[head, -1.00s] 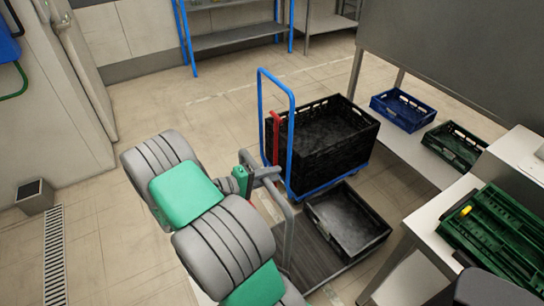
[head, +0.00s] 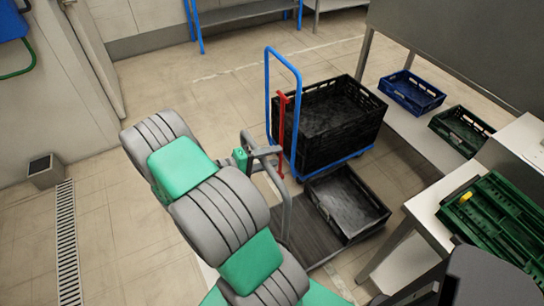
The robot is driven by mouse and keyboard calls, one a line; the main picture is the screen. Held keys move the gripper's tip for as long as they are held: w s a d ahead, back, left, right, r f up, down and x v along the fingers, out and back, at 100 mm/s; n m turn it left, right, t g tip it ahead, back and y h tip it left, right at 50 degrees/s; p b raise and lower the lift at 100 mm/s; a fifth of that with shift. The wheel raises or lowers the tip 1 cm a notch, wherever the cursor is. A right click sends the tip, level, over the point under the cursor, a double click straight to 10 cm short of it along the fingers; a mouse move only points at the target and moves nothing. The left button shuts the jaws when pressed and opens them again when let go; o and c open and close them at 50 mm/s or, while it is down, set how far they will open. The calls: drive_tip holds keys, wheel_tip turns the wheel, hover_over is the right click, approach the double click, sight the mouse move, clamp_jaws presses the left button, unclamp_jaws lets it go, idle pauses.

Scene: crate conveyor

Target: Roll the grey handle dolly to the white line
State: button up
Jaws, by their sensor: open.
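The grey handle dolly has a dark ribbed deck (head: 312,240) and an upright grey tube handle (head: 287,215) at its left end. A shallow black crate (head: 347,205) sits on its deck. My gripper (head: 264,157) is open at the top of the grey handle. It overlaps the handle in the picture, and I cannot tell whether the fingers are around the bar or touching it. The white line (head: 230,71) is a faint pale stripe across the floor, beyond the dollies.
A blue handle dolly (head: 296,110) with tall black crates (head: 335,130) stands just beyond the grey one, with a red upright piece (head: 282,135) beside its handle. A worktable (head: 440,222) with green crates is at right.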

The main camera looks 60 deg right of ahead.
drive_tip(key=p+v, duration=0.4)
drive_tip(key=v, duration=0.3)
drive_tip(key=shift+w+a, duration=0.2)
drive_tip(key=shift+a, duration=0.1)
drive_tip(key=shift+r, duration=0.15)
